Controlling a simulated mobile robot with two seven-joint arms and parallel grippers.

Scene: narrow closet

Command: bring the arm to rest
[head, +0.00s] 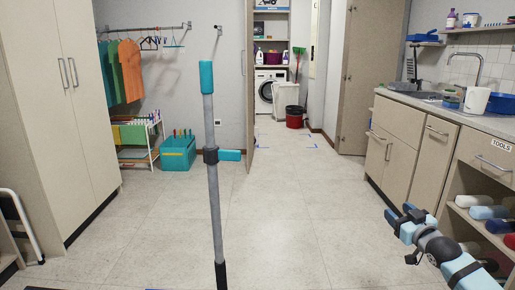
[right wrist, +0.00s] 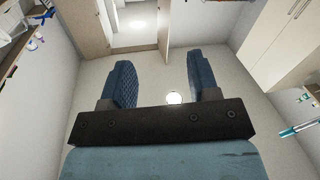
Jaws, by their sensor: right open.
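My right gripper (head: 400,213) is at the lower right of the head view, on a light-blue arm in front of the right-hand counter. Its two fingers also show in the right wrist view (right wrist: 159,75), spread wide apart with nothing between them. The gripper is open and empty and touches nothing that I can see. My left gripper is not in the head view.
A grey pole with teal grips (head: 214,185) stands upright at centre, close in front. The counter (head: 440,107) with sink and open shelves runs along the right. A tall cabinet (head: 70,110) is at left.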

